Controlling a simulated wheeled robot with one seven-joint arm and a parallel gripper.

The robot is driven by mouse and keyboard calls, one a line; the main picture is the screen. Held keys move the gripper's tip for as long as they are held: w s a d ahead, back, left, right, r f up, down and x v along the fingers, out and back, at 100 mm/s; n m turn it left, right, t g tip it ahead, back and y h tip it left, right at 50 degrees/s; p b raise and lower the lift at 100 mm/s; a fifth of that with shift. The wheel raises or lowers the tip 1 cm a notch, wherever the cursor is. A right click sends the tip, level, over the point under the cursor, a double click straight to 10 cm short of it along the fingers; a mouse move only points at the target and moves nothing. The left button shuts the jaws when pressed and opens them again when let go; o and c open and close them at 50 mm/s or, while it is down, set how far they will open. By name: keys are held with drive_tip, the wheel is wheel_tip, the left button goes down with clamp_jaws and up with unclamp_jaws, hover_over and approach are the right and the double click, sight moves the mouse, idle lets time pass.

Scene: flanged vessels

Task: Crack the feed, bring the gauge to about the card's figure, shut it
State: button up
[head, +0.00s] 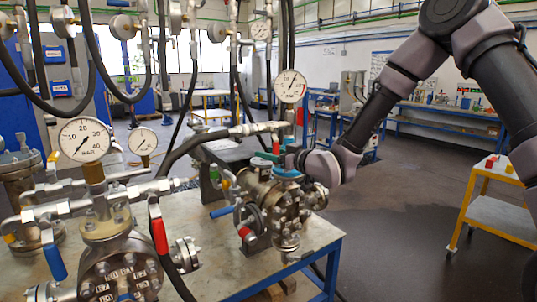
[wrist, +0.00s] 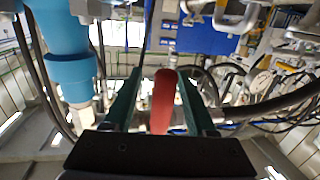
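My gripper (head: 270,156) is at the valve assembly on the bench, with its teal fingers pointing left. In the wrist view the fingers (wrist: 160,88) stand either side of a red lever handle (wrist: 163,100), with gaps showing, so the gripper looks open around it. The red handle also shows in the head view (head: 276,145), partly hidden by the gripper. A round gauge (head: 291,86) stands above this flanged vessel (head: 272,205); its needle points up and slightly right, its figures too small to read. I cannot make out a card.
A large bar gauge (head: 84,139) and a smaller gauge (head: 142,141) stand at the left, near a second vessel (head: 120,270). Another red lever (head: 158,230) and a blue lever (head: 55,262) hang there. Black hoses loop overhead. A yellow cart (head: 500,212) stands right; the floor between is clear.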

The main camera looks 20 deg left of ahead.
drive_tip(key=v, duration=1)
drive_tip(key=shift+s+d, duration=0.3)
drive_tip(key=shift+d, duration=0.05)
drive_tip(key=w+d+r+m+t+h, duration=0.1)
drive_tip(key=w+d+r+m+h, duration=0.2)
drive_tip(key=d, duration=0.5)
drive_tip(key=d+r+m+t+h, duration=0.1)
drive_tip(key=d+r+m+h, duration=0.15)
drive_tip(key=d+h, duration=0.4)
drive_tip(key=w+d+r+m+h, duration=0.2)
drive_tip(key=d+r, duration=0.1)
drive_tip(key=d, duration=0.6)
drive_tip(key=s+d+r+m+g+h, duration=0.1)
drive_tip(key=s+d+r+m+h, duration=0.2)
drive_tip(key=s+d+r+m, duration=0.35)
drive_tip(key=s+d+m+g, duration=0.1)
drive_tip(key=s+d, duration=0.2)
drive_tip(key=s, duration=0.4)
drive_tip(key=s+d+r+m+g+y, duration=0.1)
drive_tip(key=s+d, duration=0.3)
drive_tip(key=s, duration=0.3)
drive_tip(key=shift+s+r+m, duration=0.15)
drive_tip(key=shift+s+m, duration=0.15)
